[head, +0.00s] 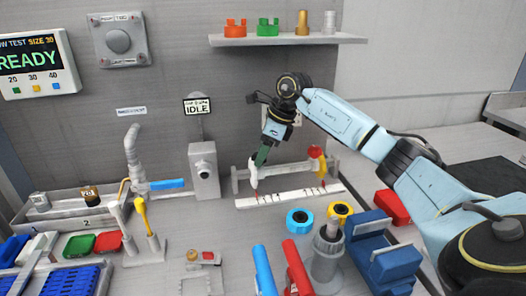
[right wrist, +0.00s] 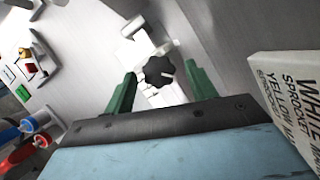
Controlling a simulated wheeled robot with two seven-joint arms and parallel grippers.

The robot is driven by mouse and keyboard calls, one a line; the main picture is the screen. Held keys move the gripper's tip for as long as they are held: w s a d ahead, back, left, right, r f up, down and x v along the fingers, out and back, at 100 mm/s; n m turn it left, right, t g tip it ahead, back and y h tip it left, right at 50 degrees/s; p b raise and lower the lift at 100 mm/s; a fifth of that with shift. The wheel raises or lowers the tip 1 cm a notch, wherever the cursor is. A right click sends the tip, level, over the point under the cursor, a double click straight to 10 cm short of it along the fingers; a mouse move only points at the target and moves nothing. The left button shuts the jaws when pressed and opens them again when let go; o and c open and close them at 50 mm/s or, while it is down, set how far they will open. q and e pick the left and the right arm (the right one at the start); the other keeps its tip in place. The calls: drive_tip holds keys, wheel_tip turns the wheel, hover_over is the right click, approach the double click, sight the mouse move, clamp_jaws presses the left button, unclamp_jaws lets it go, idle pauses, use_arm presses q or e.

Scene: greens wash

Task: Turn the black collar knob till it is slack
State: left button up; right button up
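The black collar knob (right wrist: 158,71) shows in the right wrist view as a lobed black knob on a pale fitting. My right gripper (right wrist: 162,80) has its two green fingers apart, one on each side of the knob. Gaps show between the fingers and the knob, so it is not gripped. In the head view my right gripper (head: 262,156) points down at the pale horizontal pipe fitting (head: 292,172) by the back wall, and I cannot make out the knob there. My left gripper is not in view.
A white lettered card (right wrist: 288,105) stands close on the right in the right wrist view. In the head view a red-topped yellow piece (head: 316,154) is right of the gripper. Blue (head: 300,218) and yellow (head: 340,210) rings and a blue holder (head: 372,248) stand in front.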

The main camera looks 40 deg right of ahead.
drive_tip(key=shift+f, duration=0.1)
drive_tip(key=c, duration=0.9)
drive_tip(key=shift+o, duration=0.2)
